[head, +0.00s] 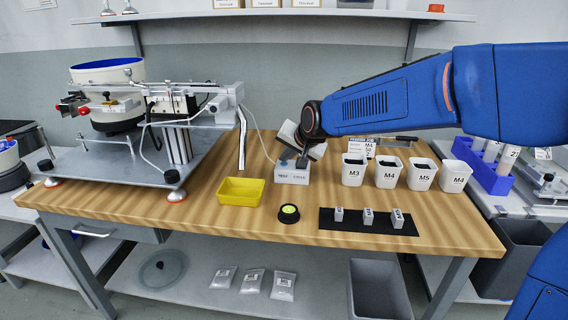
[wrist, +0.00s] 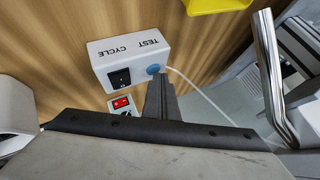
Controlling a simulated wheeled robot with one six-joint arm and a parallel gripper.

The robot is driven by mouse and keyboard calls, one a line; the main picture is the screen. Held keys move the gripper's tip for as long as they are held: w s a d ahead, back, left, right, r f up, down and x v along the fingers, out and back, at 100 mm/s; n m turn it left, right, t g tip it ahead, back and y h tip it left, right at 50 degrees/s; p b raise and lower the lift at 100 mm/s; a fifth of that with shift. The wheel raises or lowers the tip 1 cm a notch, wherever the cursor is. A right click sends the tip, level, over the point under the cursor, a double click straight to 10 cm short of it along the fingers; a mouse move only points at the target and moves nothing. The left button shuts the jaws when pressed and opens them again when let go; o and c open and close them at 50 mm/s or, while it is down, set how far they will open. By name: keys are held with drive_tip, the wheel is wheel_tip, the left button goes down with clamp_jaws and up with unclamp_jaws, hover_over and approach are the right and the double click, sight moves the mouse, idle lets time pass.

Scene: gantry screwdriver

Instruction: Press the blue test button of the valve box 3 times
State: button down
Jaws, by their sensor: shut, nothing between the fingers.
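The valve box (wrist: 130,52) is a small white box, its TEST and CYCLE labels upside down in the wrist view. The button cannot be made out there.
A yellow tray (head: 241,192) lies left of the box. The feeder machine (head: 120,160) stands further left. White labelled cups (head: 354,171) stand to the right. A cable (wrist: 205,93) runs from the box.

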drive_tip(key=shift+r, duration=0.8)
drive_tip(key=shift+r, duration=2.5)
idle(0.6)
